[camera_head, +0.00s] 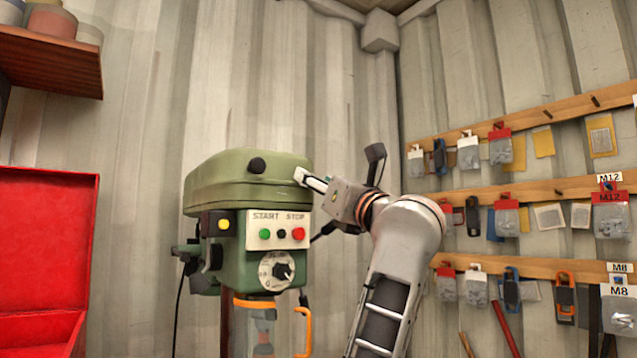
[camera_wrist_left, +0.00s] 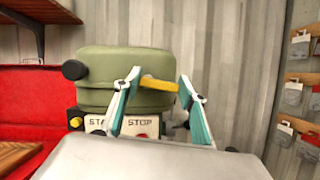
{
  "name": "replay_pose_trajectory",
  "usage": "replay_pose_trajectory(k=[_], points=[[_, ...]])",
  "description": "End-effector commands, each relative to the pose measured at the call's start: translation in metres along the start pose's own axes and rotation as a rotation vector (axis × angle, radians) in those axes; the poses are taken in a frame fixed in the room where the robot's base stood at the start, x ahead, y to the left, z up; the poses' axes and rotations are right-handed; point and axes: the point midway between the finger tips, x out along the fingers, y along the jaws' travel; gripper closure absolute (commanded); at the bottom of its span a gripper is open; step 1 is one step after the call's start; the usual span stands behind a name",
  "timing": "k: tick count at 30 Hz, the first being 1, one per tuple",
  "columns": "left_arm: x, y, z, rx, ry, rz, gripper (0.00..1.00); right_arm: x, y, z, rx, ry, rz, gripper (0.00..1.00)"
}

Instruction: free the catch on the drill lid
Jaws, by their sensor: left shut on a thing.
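The drill's green lid (camera_head: 235,178) sits down on the head of the green drill press (camera_head: 232,270). The lid also shows in the wrist view (camera_wrist_left: 110,65). A yellow catch (camera_wrist_left: 158,84) sticks out at the lid's right side in the wrist view. My left gripper (camera_wrist_left: 160,82) has its two fingertips on either side of the catch and is shut on it. In the head view my left gripper (camera_head: 306,180) reaches the lid's right front corner, and the catch cannot be made out there. My right gripper is in neither view.
Below the lid is a panel with START and STOP buttons (camera_head: 278,234) and a dial (camera_head: 278,270). A red open case (camera_head: 45,260) stands at the left under a shelf (camera_head: 50,65). Wooden rails (camera_head: 540,190) with hanging packets line the right wall.

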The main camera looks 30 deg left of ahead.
Motion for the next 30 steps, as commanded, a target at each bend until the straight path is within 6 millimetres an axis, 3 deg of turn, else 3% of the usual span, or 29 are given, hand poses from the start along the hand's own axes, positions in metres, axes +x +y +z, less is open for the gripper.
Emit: replay_pose_trajectory(k=[5, 6, 8, 20, 23, 30], points=[[0.000, 0.000, 0.000, -0.004, 0.001, -0.001, 0.80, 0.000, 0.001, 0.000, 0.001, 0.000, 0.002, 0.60], [0.000, 0.000, 0.000, -0.004, 0.001, -0.001, 0.54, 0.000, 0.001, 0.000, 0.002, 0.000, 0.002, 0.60], [0.000, 0.000, 0.000, -0.003, 0.001, -0.001, 0.42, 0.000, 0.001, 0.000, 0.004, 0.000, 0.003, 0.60], [-0.004, -0.001, 0.000, -0.001, 0.000, -0.003, 0.42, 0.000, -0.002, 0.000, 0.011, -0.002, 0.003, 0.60], [-0.015, -0.001, 0.000, -0.001, 0.000, -0.004, 0.42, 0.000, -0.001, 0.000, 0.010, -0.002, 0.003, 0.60], [-0.062, -0.002, -0.001, -0.002, 0.002, -0.007, 0.42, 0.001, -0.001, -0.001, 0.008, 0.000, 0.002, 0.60]])
